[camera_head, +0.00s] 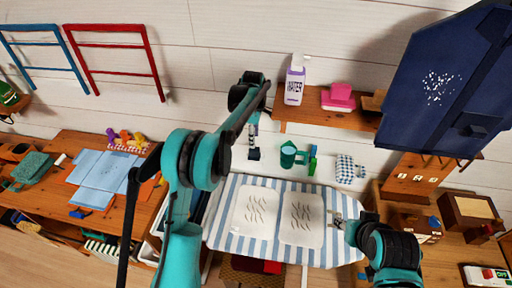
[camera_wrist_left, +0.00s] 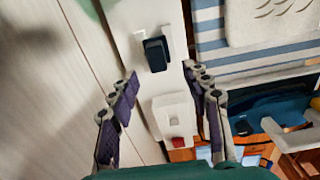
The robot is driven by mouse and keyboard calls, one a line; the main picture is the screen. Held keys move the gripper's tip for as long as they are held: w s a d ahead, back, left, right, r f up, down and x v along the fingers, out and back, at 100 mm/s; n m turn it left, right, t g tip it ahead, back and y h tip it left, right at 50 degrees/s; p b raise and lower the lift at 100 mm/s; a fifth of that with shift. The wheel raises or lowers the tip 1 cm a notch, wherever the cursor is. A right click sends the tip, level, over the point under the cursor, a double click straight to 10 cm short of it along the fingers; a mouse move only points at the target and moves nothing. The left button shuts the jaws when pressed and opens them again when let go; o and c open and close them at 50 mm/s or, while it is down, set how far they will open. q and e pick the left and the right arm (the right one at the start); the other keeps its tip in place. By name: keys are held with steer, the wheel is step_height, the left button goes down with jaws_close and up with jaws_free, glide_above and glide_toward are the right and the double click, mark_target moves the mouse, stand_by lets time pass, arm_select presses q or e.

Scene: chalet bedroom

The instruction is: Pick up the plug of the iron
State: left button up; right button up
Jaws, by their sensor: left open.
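In the left wrist view a black block-shaped plug (camera_wrist_left: 157,54) sits at a white panel on the wall, just beyond and between my fingertips. My left gripper (camera_wrist_left: 160,72) is open around empty space, its purple-padded fingers on either side of the plug's line and apart from it. In the head view my left gripper (camera_head: 254,148) hangs small below its wrist, by the wall behind the ironing board (camera_head: 214,222). My right gripper (camera_head: 341,221) is over the board's right end; its jaws are too small to read. I cannot make out the iron for certain.
A white socket box (camera_wrist_left: 173,120) with a red part is near the plug. A desk (camera_head: 130,205) stands left.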

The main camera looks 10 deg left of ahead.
mark_target(254, 154)
arm_select(q)
steer(key=shift+w, duration=0.3)
steer(key=shift+f, duration=0.3)
step_height(254, 154, down, 7)
steer(key=shift+f+b, duration=0.2)
steer(key=shift+b, duration=0.65)
steer(key=shift+r, duration=0.1)
steer(key=shift+c, duration=0.3)
jaws_close()
